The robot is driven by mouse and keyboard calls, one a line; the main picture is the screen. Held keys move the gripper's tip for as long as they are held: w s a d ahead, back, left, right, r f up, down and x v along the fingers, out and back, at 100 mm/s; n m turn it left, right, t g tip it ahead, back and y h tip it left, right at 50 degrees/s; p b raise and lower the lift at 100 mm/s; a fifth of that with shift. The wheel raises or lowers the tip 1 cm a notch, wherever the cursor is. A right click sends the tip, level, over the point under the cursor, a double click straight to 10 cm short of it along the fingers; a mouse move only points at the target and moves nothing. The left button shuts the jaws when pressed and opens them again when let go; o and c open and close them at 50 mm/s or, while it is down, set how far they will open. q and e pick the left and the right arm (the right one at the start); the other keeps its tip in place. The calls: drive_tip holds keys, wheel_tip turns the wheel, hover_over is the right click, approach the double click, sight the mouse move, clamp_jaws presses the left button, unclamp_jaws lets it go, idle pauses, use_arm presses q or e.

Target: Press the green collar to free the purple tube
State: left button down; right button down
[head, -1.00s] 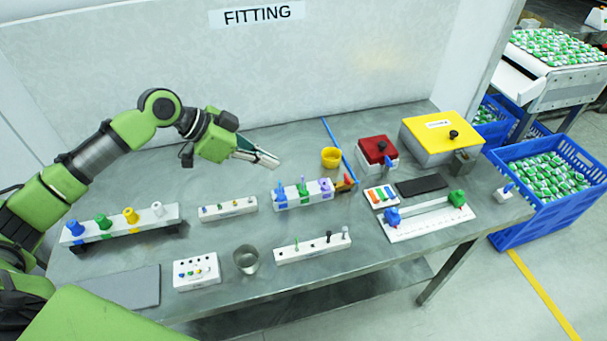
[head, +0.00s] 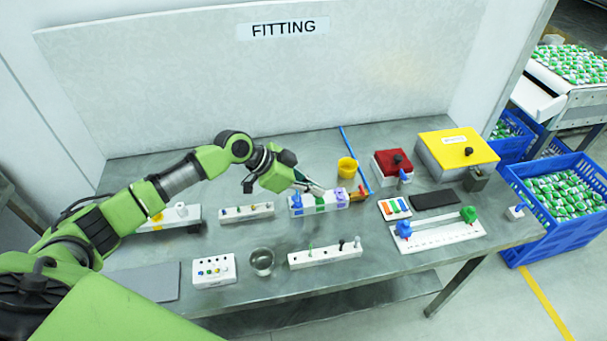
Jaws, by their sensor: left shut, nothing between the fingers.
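A white block (head: 307,211) stands on the bench, with a blue fitting (head: 297,203) at its left, a green collar (head: 320,205) in the middle and a purple fitting (head: 342,197) at its right. A purple tube cannot be told apart from these at this size. My left gripper (head: 319,189) is shut and empty, with its fingertips at or just above the green collar. I cannot tell whether they touch it. The fingers hide the top of the collar. My right gripper is not in view.
A yellow cup (head: 347,167) and a blue rod (head: 355,160) are behind the block. A red box (head: 392,164) and a yellow-lidded box (head: 457,151) stand to the right. A white peg strip (head: 325,257) and a metal cup (head: 261,262) are in front.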

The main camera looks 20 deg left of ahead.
sight(320, 205)
use_arm(q)
drive_tip(key=shift+s+a+f+p, duration=0.1)
drive_tip(key=shift+f+p, duration=0.2)
drive_tip(key=shift+f, duration=1.05)
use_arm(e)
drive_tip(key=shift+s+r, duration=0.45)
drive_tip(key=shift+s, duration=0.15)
use_arm(q)
drive_tip(key=shift+f, duration=0.1)
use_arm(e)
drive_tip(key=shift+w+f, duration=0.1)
